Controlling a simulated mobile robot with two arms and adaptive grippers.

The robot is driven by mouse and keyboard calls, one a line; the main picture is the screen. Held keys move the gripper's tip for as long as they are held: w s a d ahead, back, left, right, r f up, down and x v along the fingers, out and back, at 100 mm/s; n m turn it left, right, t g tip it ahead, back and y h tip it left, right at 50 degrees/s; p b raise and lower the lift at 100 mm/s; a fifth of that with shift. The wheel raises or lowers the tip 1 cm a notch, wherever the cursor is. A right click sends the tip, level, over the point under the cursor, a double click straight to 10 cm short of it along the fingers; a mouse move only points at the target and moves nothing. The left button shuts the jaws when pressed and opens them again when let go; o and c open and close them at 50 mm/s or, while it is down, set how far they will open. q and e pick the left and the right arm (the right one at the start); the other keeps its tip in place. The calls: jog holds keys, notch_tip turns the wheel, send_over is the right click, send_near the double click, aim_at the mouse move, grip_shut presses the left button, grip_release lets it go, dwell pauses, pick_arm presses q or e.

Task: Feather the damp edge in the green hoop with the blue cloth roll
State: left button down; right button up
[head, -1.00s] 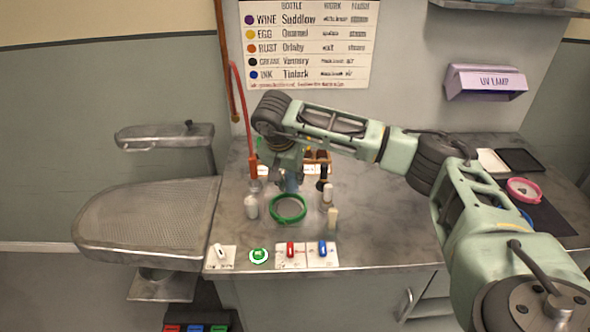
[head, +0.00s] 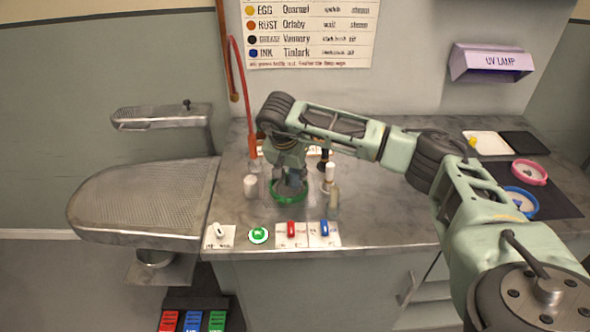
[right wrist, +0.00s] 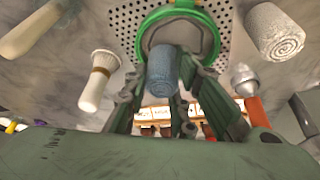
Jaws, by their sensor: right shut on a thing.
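The green hoop (head: 287,196) lies on the grey worktop, left of centre in the head view. In the right wrist view the green hoop (right wrist: 178,22) is at the top, around a pale surface. My right gripper (head: 290,183) points down over the hoop. In the right wrist view my right gripper (right wrist: 165,90) is shut on the blue cloth roll (right wrist: 162,72). The roll's end overlaps the hoop's inside there. I cannot tell whether it touches the surface. My left gripper is out of view.
A white roll (head: 251,186) stands left of the hoop, and pale-handled tools (head: 333,195) stand close on its right. Switches (head: 291,230) line the front edge. A blue hoop (head: 521,203) and a pink hoop (head: 529,172) lie at right. A perforated board (head: 150,205) juts out at left.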

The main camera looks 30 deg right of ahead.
jog(key=shift+f+b, duration=0.45)
jog(key=shift+f, duration=0.25)
dwell(0.4)
jog(key=shift+r, duration=0.15)
jog(key=shift+w+d, duration=0.1)
jog(key=shift+w, duration=0.35)
jog(key=shift+w+a+f+b, duration=0.25)
jog(key=shift+w+b, duration=0.1)
jog(key=shift+w, duration=0.2)
jog(key=shift+w+a+r, duration=0.1)
jog(key=shift+a, duration=0.05)
